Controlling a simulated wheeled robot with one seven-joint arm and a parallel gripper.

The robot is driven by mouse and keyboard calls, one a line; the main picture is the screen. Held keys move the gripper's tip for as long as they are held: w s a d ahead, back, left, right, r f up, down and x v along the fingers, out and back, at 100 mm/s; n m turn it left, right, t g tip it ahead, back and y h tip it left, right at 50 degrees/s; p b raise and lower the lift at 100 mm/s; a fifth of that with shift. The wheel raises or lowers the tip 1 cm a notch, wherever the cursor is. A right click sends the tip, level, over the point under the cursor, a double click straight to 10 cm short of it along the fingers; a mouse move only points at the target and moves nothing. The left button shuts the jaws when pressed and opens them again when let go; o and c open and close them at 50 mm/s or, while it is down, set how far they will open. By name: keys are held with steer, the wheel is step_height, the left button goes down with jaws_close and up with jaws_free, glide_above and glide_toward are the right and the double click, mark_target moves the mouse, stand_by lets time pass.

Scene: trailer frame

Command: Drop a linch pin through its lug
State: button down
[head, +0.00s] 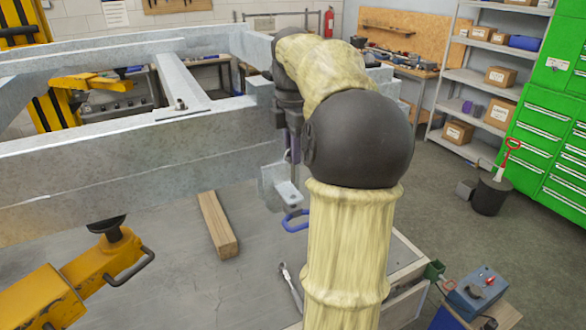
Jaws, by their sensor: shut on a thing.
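My gripper (291,148) points down beside the end of the grey trailer frame (130,150), just above a small metal bracket. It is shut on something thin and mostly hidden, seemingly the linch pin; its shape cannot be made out. The bracket has a flat plate (287,194) that sticks out below the gripper and looks like the lug. The held thing seems to be above the plate, but I cannot tell whether it touches it or is in a hole. A blue loop (295,221) shows just below the plate, partly hidden by my arm.
A wooden block (218,225) and a wrench-like tool (290,286) lie on the grey surface below. A yellow stand (75,280) is at lower left. Green drawers (540,150) and shelves (490,85) stand at right.

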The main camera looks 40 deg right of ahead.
mark_target(293, 181)
steer(key=shift+f+b, duration=0.95)
steer(key=shift+f, duration=0.75)
steer(key=shift+f, duration=0.35)
steer(key=shift+f, duration=0.35)
steer(key=shift+f+b, duration=0.35)
steer(key=shift+b, duration=0.15)
steer(key=shift+f+b, duration=0.45)
steer(key=shift+f, duration=0.25)
steer(key=shift+f+b, duration=0.5)
steer(key=shift+f, duration=0.2)
steer(key=shift+f, duration=0.35)
steer(key=shift+f+b, duration=0.15)
steer(key=shift+b, duration=0.15)
